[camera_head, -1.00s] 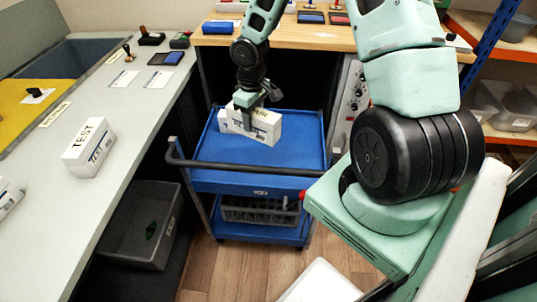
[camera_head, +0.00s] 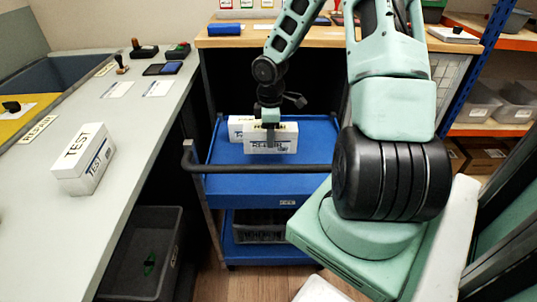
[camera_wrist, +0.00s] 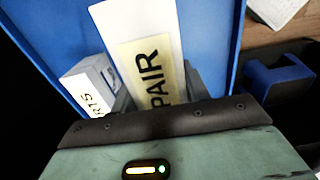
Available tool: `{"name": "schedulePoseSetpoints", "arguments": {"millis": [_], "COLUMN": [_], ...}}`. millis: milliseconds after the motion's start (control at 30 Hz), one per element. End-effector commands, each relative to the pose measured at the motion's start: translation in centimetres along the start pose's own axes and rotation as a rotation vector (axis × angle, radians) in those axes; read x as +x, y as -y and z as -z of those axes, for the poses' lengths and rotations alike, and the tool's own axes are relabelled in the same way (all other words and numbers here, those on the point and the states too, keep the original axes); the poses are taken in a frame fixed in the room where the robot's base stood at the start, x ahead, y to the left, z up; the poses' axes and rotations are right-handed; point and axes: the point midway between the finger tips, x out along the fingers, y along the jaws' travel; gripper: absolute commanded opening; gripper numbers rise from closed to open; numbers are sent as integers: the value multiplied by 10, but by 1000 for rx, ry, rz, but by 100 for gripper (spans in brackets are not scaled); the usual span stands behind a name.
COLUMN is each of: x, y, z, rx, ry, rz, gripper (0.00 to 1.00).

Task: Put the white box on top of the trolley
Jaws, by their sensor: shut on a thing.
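A white box (camera_head: 285,146) with a yellow label is in my gripper (camera_head: 270,132), over the blue top tray of the trolley (camera_head: 222,183). In the wrist view the box (camera_wrist: 138,22) shows "PAIR" on its label, between the fingers (camera_wrist: 160,92). I cannot tell whether its underside touches the tray. A second white box (camera_head: 236,122) stands in the tray just behind and left of it; its end reads "RTS" in the wrist view (camera_wrist: 85,84). Another white box (camera_head: 82,158), marked TEST, sits on the left counter.
The trolley's dark handle (camera_head: 250,169) crosses its near side. The pale counter (camera_head: 130,120) runs along the left, with a grey bin (camera_head: 140,255) below. A wooden bench (camera_head: 235,42) stands behind the trolley. The tray's right part is clear.

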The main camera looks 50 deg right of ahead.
Motion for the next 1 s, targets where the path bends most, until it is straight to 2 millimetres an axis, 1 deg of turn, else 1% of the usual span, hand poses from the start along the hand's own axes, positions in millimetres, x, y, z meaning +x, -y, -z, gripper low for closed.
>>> {"name": "schedulePoseSetpoints", "arguments": {"millis": [33, 100, 267, 500, 567, 767, 900, 933, 1000], "x": [13, 21, 31, 63, 65, 64, 68, 67, 67], "y": [0, 0, 0, 0, -1, -1, -1, -1, 0], "z": [1, 1, 1, 1, 1, 1, 1, 1, 1], "rx": [-1, -2, 0, 1, 0, 1, 1, 1, 1], "ry": [-1, -1, 0, 0, -1, -1, -1, -1, -1], "rz": [1, 0, -1, 0, -2, -3, -3, -2, -2], "gripper": [14, 14, 14, 14, 14, 14, 14, 51, 67]}}
